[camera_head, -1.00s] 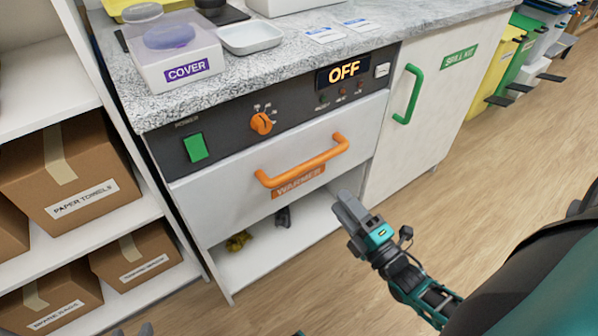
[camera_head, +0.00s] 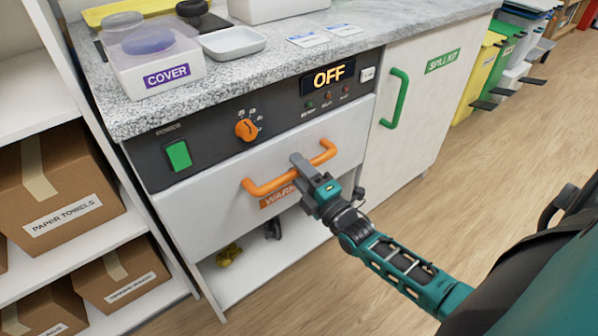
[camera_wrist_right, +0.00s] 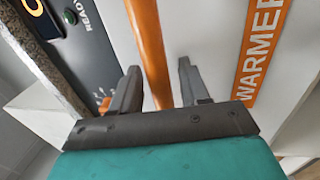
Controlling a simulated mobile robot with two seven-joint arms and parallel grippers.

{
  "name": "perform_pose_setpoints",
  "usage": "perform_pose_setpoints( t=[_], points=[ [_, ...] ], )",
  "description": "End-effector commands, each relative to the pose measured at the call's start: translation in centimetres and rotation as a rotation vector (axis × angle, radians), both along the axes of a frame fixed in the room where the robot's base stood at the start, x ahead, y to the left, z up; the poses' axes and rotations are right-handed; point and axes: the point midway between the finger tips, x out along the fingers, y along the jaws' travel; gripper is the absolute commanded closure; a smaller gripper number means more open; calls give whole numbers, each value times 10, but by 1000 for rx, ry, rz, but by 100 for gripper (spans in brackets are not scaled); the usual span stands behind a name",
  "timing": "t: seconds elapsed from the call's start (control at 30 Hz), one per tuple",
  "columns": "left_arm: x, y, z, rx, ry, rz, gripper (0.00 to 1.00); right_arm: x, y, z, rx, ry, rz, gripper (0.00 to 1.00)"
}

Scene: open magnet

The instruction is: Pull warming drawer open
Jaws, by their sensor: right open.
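The warming drawer (camera_head: 210,215) is a white front under a dark control panel and looks closed. Its orange bar handle (camera_head: 262,186) runs across the front, with an orange WARMER label (camera_wrist_right: 258,45) below it. My right gripper (camera_head: 298,163) is at the handle, near the middle of the bar. In the right wrist view the handle (camera_wrist_right: 150,50) passes between the two open fingers (camera_wrist_right: 160,85), with gaps on both sides. The gripper hides part of the handle and label in the head view. My left gripper is not in view.
The panel has a green switch (camera_head: 178,155), an orange knob (camera_head: 246,130) and an OFF display (camera_head: 328,77). A cabinet door with a green handle (camera_head: 395,98) is at the right. Shelves with boxes (camera_head: 58,185) stand at the left. Floor (camera_head: 450,200) is clear at the right.

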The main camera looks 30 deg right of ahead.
Motion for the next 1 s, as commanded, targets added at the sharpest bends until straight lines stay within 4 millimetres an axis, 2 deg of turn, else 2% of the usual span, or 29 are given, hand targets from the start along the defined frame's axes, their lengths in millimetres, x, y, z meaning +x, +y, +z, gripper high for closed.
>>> perform_pose_setpoints(
  t=[0.23, 0.7, 1.0],
  points=[
    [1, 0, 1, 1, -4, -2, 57, 0, 0, 0, 0, 0, 0, 57],
    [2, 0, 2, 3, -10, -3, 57, 0, 0, 0, 0, 0, 0, 100],
    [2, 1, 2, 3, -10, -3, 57, 0, 0, 0, 1, 0, 0, 100]
  ],
)
